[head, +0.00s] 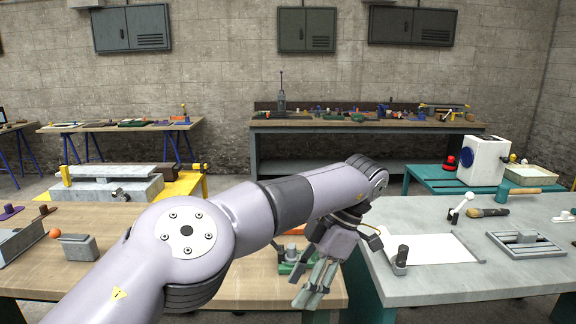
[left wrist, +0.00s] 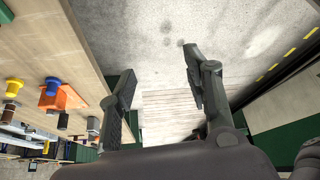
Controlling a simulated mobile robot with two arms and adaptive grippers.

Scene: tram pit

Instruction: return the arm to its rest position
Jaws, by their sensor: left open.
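My left arm reaches in from the lower left of the head view, across the wooden table (head: 100,225), with its wrist bent down. My left gripper (head: 314,284) hangs at the table's right end, by the gap to the grey table. In the left wrist view the two fingers of my left gripper (left wrist: 159,62) stand apart, with nothing between them. Beyond them is bare grey floor (left wrist: 145,30). My right gripper is not in view.
A green device (head: 291,262) stands on the wooden table just behind my left gripper. The grey table (head: 440,285) at right holds a white sheet (head: 440,248), a dark cylinder on a grey block (head: 400,260) and a brush (head: 487,212). A workbench (head: 370,127) stands at the back wall.

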